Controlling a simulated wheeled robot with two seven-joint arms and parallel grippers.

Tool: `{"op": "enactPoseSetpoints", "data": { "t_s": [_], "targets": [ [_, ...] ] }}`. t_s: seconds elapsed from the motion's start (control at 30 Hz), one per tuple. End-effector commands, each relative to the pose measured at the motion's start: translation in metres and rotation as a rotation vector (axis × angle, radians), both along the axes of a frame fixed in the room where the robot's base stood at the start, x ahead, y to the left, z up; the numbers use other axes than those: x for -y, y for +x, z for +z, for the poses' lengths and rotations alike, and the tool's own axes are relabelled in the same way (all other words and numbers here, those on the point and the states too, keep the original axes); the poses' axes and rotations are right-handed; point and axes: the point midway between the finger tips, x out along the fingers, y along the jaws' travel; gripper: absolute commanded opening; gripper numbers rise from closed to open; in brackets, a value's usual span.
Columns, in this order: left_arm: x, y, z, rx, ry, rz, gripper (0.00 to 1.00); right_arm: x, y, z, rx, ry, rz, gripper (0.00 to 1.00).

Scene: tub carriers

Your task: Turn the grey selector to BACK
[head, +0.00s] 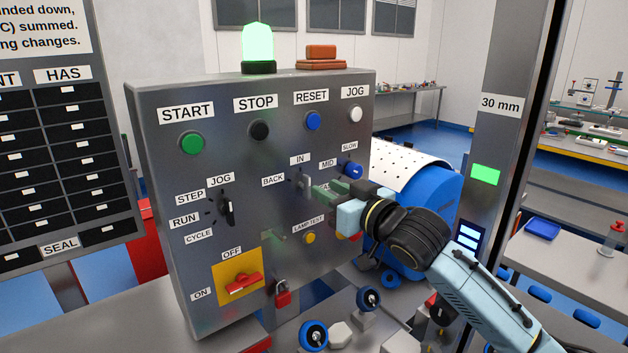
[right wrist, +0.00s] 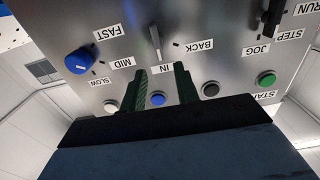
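The grey selector (head: 304,183) is on the slanted front of the control panel, below the IN label (head: 300,160) and right of the BACK label (head: 272,181). In the right wrist view, which is turned over, the selector (right wrist: 155,42) is a thin lever in line with the IN label (right wrist: 165,70); the BACK label (right wrist: 200,45) is to its right. My right gripper (head: 318,191) has green fingers close to the selector. In the wrist view its fingers (right wrist: 160,68) stand apart with nothing between them, and the lever is just beyond the tips. My left gripper is not in view.
A blue knob (head: 352,170) with SLOW and MID labels is right of the selector. A black STEP/JOG/RUN switch (head: 228,210) is to the left. Buttons line the panel top, and a red switch (head: 243,282) is below. A post (head: 500,130) stands at the right.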

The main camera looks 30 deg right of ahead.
Motion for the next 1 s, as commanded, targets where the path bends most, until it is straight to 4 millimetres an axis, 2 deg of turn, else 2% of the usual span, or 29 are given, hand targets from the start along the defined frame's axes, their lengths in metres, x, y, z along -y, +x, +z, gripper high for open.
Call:
{"op": "enactPoseSetpoints", "data": {
  "t_s": [0.1, 0.3, 0.5, 0.73, 0.77, 1.0],
  "targets": [
    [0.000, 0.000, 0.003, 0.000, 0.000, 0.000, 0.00, -0.001, 0.021, 0.001, 0.001, 0.002, -0.001, 0.31],
    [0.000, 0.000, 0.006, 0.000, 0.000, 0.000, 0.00, -0.003, 0.045, 0.001, 0.000, 0.001, 0.000, 0.31],
    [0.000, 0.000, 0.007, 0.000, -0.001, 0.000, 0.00, -0.004, 0.054, 0.000, -0.001, 0.000, 0.000, 0.31],
    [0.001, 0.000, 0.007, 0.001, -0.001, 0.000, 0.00, -0.004, 0.054, -0.001, -0.001, 0.000, 0.000, 0.31],
    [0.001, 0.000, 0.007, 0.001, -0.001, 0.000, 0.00, -0.004, 0.054, -0.001, -0.001, 0.000, 0.000, 0.30],
    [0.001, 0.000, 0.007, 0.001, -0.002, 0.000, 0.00, -0.004, 0.054, -0.001, -0.001, 0.000, 0.000, 0.00]
  ]
}}
